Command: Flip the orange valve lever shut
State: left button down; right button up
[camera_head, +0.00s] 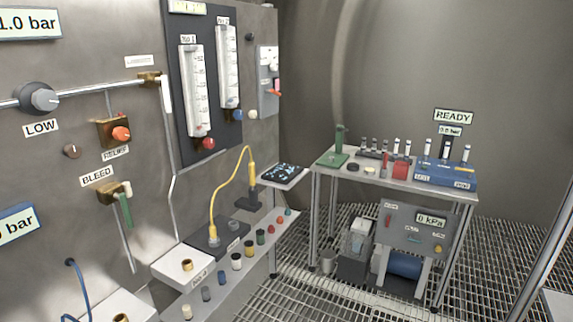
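I cannot tell for sure which part is the orange valve lever. A small orange-red handle (274,88) sticks out from a grey wall box (267,75) right of the gauge panel; it is too small to read its position. An orange-red round knob (121,134) sits on a brass valve (108,128) above the RELIEF label. A green lever (126,210) hangs down from the brass BLEED valve (108,192). A white lever (166,95) hangs down from a brass fitting (149,78) on the pipe. Neither of my grippers is in view.
A low shelf (232,275) with several coloured knobs, a yellow hose (230,178) and a small tray (284,174) stand below the panel. A bench (330,173) with vials and a blue rack (445,172) stands at right. The grated floor (340,295) in front is open.

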aim_at(269, 91)
jog(key=i+l+z, duration=0.2)
jog(key=i, duration=0.55)
jog(key=i+z, duration=0.2)
jog(key=i, duration=0.5)
jog(key=i+l+u, duration=0.25)
jog(key=i+l, duration=0.15)
jog(key=i+l+u, duration=0.3)
jog(key=i+l, duration=0.15)
jog(key=i+l+u, duration=0.25)
jog(key=l, duration=0.4)
jog(key=i, duration=0.1)
